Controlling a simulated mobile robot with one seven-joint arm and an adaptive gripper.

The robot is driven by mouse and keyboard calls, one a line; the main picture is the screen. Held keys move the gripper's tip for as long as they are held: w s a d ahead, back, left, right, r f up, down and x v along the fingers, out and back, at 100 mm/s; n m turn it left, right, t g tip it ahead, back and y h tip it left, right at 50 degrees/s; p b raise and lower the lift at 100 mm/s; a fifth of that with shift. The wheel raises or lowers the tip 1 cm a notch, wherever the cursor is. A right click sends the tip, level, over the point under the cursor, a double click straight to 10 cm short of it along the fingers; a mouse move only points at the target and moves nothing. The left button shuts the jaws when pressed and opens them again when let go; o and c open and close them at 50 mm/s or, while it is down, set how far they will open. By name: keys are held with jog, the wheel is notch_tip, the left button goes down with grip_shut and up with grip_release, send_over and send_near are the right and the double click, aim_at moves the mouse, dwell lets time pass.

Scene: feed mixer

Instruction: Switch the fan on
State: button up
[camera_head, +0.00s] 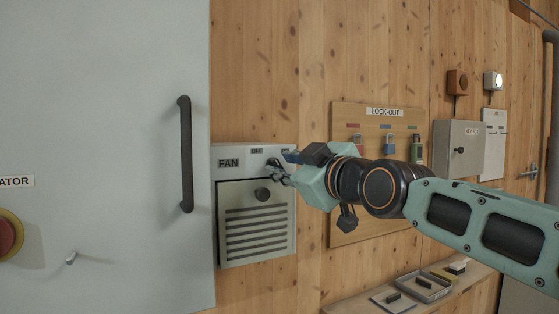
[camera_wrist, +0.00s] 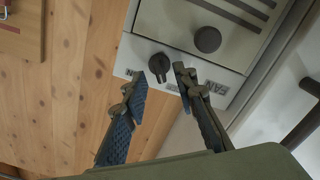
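The fan control box (camera_head: 226,175) is a light grey box on the wooden wall, labelled FAN, with an OFF label at its top edge. In the wrist view, a small black rotary knob (camera_wrist: 159,64) sits on the box's label strip (camera_wrist: 140,47). A larger dark round knob (camera_wrist: 207,39) sits on the slotted cover; it also shows in the head view (camera_head: 263,194). My gripper (camera_wrist: 157,75) is open, its fingertips on either side of the small knob; I cannot tell whether they touch it. In the head view, my gripper (camera_head: 283,170) partly hides that knob.
A grey cabinet door with a black handle (camera_head: 186,155) stands left of the box. A lock-out board (camera_head: 345,215) with padlocks hangs to the right, behind my arm. A shelf (camera_head: 345,307) with small items is below it.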

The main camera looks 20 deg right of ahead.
jog(key=shift+w, duration=1.05)
grip_shut()
